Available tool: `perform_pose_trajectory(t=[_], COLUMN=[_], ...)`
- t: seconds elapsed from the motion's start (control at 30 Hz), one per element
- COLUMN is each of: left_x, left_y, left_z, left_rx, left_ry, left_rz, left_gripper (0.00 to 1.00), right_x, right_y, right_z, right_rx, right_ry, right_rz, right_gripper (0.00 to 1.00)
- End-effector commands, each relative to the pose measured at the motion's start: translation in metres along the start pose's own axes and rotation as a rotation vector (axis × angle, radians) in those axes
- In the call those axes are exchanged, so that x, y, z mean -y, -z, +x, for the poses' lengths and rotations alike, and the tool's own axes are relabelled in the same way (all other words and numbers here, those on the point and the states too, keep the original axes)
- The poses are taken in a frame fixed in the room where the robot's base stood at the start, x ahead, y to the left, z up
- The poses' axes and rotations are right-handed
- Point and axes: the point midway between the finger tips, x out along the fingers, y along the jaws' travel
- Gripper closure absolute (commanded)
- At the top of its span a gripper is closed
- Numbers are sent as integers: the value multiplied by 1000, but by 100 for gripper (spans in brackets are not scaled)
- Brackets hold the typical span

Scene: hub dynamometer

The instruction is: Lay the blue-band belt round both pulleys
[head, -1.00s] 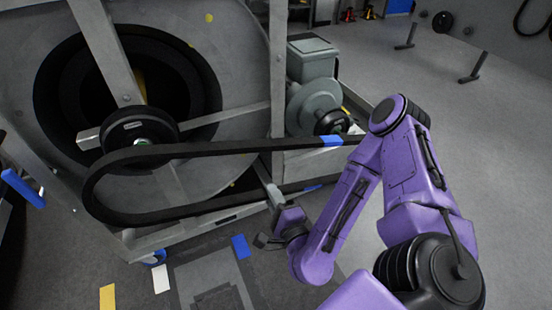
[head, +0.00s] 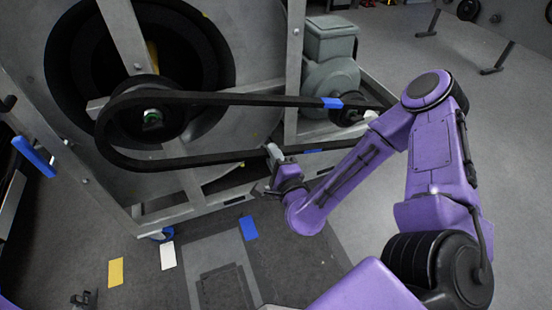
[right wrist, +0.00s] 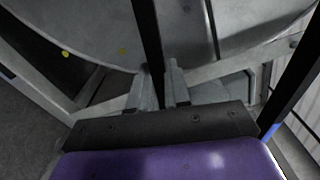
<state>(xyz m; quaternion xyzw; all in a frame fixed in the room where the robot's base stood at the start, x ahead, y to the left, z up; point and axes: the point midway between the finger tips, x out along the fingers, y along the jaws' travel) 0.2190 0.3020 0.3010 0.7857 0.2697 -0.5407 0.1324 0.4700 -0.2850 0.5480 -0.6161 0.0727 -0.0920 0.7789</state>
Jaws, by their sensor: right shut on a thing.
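The black belt (head: 215,98) with a blue band (head: 332,103) is a long loop. In the head view its left end encircles the left pulley (head: 152,118) on the big drum; I cannot tell whether it sits in the groove. Its right end extends past the small motor pulley (head: 345,107) and is partly hidden by my right arm. My right gripper (head: 272,154) is shut on the lower run, between the pulleys. The right wrist view shows the belt (right wrist: 146,35) running between the fingers (right wrist: 161,88). My left gripper (head: 84,298) shows small at the bottom left, apart from the belt.
A grey steel frame with an upright post (head: 294,70) stands between the pulleys. The grey motor (head: 330,75) is behind the post. Yellow (head: 116,271), white (head: 168,255) and blue (head: 248,228) markers lie on the floor. Open floor lies at the right.

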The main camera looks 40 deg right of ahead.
Motion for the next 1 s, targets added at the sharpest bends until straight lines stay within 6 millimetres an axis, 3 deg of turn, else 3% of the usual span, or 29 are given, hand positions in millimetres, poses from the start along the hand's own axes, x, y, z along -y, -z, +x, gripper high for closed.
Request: perform_pose_trajectory(t=[1.0], left_x=[1], left_y=[2], left_z=[-6], left_rx=[0], left_ry=[0], left_rz=[0], left_gripper=[57], right_x=[1], right_y=[-1], right_z=[72], right_rx=[2], right_ry=[2], right_rz=[0], right_gripper=[100])
